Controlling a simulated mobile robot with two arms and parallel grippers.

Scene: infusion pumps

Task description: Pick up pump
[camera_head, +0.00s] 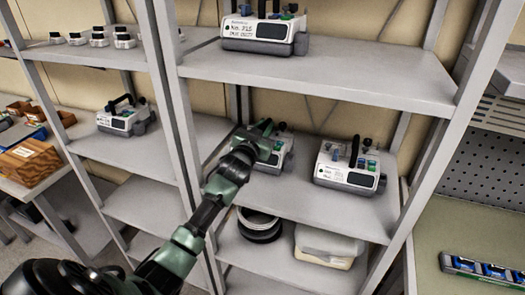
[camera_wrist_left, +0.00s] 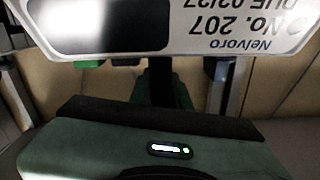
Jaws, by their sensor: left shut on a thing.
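My left gripper (camera_head: 262,130) reaches in from the left to the middle shelf and is shut on the handle area of a white and grey pump (camera_head: 284,152). The gripper and wrist hide the pump's left part and most of its handle. In the left wrist view the same pump (camera_wrist_left: 185,42) fills the top, upside down, with a dark screen and a label reading "Nelvoro No. 207". My green gripper body (camera_wrist_left: 160,150) fills the bottom there. I cannot tell whether the pump is clear of the shelf. My right gripper is not in view.
A second pump (camera_head: 349,168) stands close by on the right of the same middle shelf (camera_head: 320,207). Another pump (camera_head: 265,30) is on the shelf above, and one (camera_head: 126,117) is on the left rack. A grey upright (camera_head: 174,90) stands beside my arm. A coiled hose (camera_head: 259,225) lies below.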

